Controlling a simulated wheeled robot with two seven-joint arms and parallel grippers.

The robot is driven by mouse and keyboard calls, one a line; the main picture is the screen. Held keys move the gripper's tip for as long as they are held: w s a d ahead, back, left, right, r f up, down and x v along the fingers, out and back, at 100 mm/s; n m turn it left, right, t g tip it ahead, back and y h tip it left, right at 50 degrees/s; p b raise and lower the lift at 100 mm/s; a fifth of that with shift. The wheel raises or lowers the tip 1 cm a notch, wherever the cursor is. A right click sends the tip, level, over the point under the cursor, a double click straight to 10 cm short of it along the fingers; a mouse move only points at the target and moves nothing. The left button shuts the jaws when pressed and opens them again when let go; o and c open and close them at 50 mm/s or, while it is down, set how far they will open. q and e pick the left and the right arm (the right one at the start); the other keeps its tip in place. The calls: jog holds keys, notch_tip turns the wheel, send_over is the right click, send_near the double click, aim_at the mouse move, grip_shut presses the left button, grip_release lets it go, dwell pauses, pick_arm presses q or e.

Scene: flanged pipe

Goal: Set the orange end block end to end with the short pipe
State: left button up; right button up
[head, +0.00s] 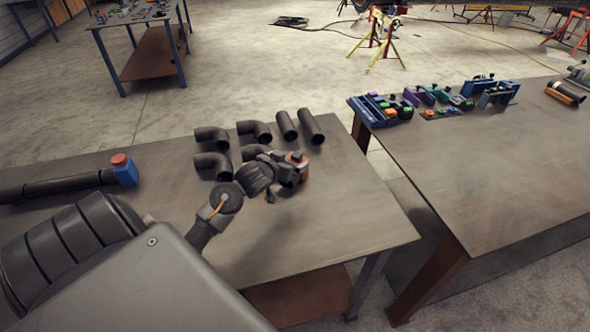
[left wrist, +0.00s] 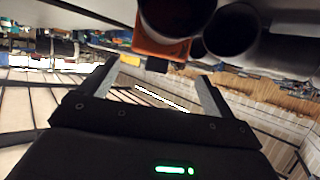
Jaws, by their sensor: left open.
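The orange end block (head: 298,158) is on the table at the tip of my left gripper (head: 285,176), which partly hides it. In the left wrist view the orange block (left wrist: 155,46) is just ahead of the open, empty fingers (left wrist: 158,78), apart from them as far as I can tell. Two short straight dark pipes (head: 286,125) (head: 311,126) lie side by side behind it; I cannot tell which pipe is meant. Round dark pipe openings (left wrist: 233,30) show close to the block in the wrist view. My right gripper is not in view.
Several dark elbow pipes (head: 210,138) lie left of the straight pipes. A dark pipe run (head: 50,188) at the left ends at a blue block (head: 125,175) with a red-orange top. The table's front right (head: 350,225) is clear. A second table (head: 490,170) stands at right.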

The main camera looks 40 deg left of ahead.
aim_at(294, 157)
pick_arm(q)
jog(key=shift+w+f, duration=0.1)
jog(key=shift+w, duration=0.35)
jog(key=p+x, duration=0.1)
jog(key=x, duration=0.3)
jog(key=shift+w+d+f, duration=0.1)
jog(key=shift+d+f, duration=0.05)
jog(key=c, duration=1.9)
grip_shut()
